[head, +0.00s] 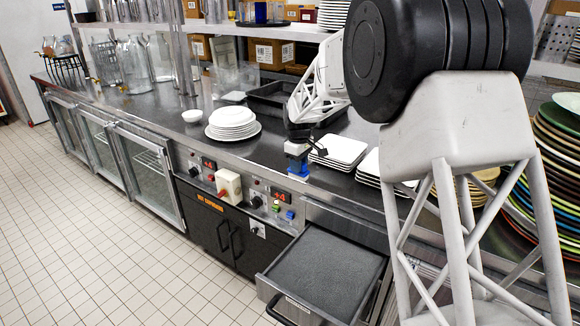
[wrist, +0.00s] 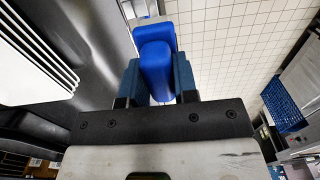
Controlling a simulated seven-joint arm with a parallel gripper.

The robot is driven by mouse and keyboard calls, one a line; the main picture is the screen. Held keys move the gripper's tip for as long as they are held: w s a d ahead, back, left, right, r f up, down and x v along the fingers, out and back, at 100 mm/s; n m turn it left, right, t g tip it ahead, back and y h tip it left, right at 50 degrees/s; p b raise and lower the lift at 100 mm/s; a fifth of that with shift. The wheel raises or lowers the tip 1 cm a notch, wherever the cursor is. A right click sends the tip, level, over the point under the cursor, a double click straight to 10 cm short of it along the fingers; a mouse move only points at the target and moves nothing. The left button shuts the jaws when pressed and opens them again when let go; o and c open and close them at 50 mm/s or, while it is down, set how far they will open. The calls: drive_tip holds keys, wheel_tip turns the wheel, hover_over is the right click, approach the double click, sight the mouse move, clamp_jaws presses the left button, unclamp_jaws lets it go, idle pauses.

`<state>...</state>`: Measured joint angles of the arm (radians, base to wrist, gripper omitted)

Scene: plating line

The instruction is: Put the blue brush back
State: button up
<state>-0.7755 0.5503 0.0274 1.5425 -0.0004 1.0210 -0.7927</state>
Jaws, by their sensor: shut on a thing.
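The blue brush (wrist: 155,68) is between the two blue-grey fingers of my gripper (wrist: 157,85) in the wrist view. My gripper is shut on it, and a blue block-like part points away from the fingers. In the head view my gripper (head: 298,158) is at the counter's front edge, with the blue of the brush (head: 299,172) just below it. I cannot tell whether the brush touches the counter. Bristles are not clearly visible.
Stacked white square plates (head: 340,150) stand close to the right of my gripper. Round white plates (head: 232,122) and a small bowl (head: 192,116) stand to the left. An open drawer (head: 325,270) juts out below. A control panel (head: 245,195) faces the aisle. A blue crate (wrist: 284,104) shows in the wrist view.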

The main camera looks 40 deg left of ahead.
drive_tip(key=shift+a+r, duration=0.2)
drive_tip(key=shift+a, duration=0.05)
drive_tip(key=shift+w, duration=0.1)
drive_tip(key=shift+w+a+f, duration=0.25)
drive_tip(key=shift+w+a, duration=1.6)
drive_tip(key=shift+w, duration=0.05)
drive_tip(key=shift+w+a+f, duration=0.25)
drive_tip(key=shift+w+a, duration=1.55)
drive_tip(key=shift+w, duration=0.1)
drive_tip(key=shift+w+a+f, duration=0.25)
drive_tip(key=shift+w+a, duration=1.6)
drive_tip(key=shift+w, duration=0.05)
drive_tip(key=shift+f, duration=1.75)
drive_tip(key=shift+f, duration=0.1)
drive_tip(key=o, duration=0.8)
drive_tip(key=shift+o, duration=0.2)
